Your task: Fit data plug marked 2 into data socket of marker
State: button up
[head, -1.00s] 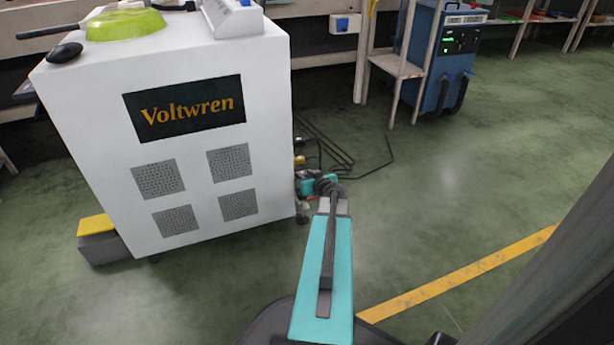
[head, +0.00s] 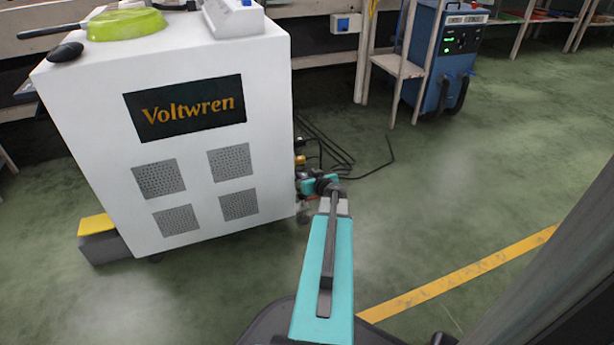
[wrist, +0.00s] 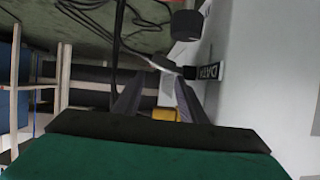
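The white cabinet (head: 80,130) with the "Voltwren" sign stands left in the head view. A dark connector part (wrist: 190,72) and a pale piece (wrist: 162,63) are beside the label; I cannot tell whether either is the socket or a plug. No number 2 is readable. My gripper (wrist: 158,88) has its two fingers apart beside the cabinet wall, with nothing visibly held. A yellow piece (wrist: 164,114) shows beyond the fingers. In the head view the gripper is small and partly hidden.
A dark round part (wrist: 186,25) stands out near the wall. Black cables (head: 325,140) lie on the floor right of the cabinet. A wooden shelf stand (head: 398,66) and a blue machine (head: 445,60) stand behind. The floor at right is open, crossed by a yellow line (head: 460,272).

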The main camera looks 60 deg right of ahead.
jog(key=s+d+y+p, duration=0.1)
jog(key=s+d+p, duration=0.3)
jog(key=d+p, duration=0.1)
jog(key=shift+s+d+n+p, duration=0.3)
jog(key=shift+d+p, duration=0.1)
jog(key=shift+d, duration=0.5)
jog(key=shift+d+n+t+y+p, duration=0.1)
jog(key=shift+n+t+y+p, duration=0.35)
jog(key=shift+p, duration=0.7)
jog(key=shift+f, duration=0.15)
